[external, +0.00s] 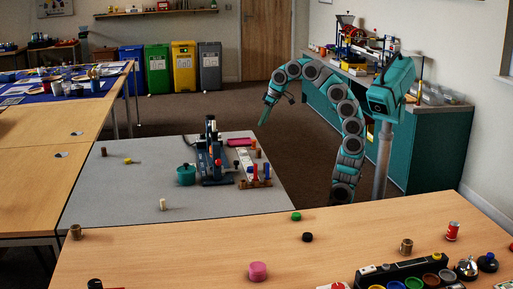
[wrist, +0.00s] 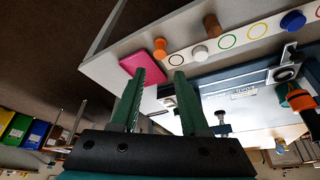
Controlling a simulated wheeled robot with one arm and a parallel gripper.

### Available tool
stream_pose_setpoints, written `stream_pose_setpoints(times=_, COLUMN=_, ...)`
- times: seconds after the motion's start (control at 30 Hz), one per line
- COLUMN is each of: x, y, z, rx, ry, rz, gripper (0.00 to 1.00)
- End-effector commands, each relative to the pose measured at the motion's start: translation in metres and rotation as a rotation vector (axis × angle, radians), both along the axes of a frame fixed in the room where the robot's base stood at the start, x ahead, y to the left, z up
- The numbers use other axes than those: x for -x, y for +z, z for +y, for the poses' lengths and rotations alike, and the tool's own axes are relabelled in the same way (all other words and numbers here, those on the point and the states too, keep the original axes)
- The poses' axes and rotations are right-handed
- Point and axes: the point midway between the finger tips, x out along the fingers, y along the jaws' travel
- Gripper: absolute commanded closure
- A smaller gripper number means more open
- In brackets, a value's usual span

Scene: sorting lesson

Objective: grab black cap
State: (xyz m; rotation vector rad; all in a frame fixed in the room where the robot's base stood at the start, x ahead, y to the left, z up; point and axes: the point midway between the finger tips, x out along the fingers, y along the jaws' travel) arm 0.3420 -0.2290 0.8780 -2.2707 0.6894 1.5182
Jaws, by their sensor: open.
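A small round black cap (external: 307,237) lies on the front wooden table (external: 180,262) in the external view, just in front of a green cap (external: 296,216). My gripper (external: 265,115) is in the air beyond the back right of the grey table, far from the black cap. In the wrist view my gripper (wrist: 160,76) has its two teal fingers apart with nothing held between them. I cannot make out the black cap in the wrist view.
The grey table (external: 110,205) holds a dark blue machine (external: 212,155), a teal pot (external: 186,175) and a ring-marked white strip (wrist: 245,36) with coloured pegs. On the wooden table are a pink cylinder (external: 258,271), a brown cylinder (external: 406,246), a red can (external: 452,231) and a paint-pot rack.

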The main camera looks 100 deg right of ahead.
Motion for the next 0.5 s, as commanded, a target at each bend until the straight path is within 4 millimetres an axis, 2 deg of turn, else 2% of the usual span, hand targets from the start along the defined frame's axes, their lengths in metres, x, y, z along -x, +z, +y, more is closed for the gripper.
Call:
stream_pose_setpoints(times=0.03, x=0.0000, y=0.0000, z=0.0000, rx=0.000, ry=0.000, rz=0.000, gripper=0.48)
stream_pose_setpoints(times=0.2, x=0.0000, y=0.0001, z=0.0000, rx=0.000, ry=0.000, rz=0.000, gripper=0.29)
stream_pose_setpoints(times=0.5, x=-0.0029, y=0.0000, z=0.0022, rx=0.000, ry=0.008, rz=0.000, gripper=0.28)
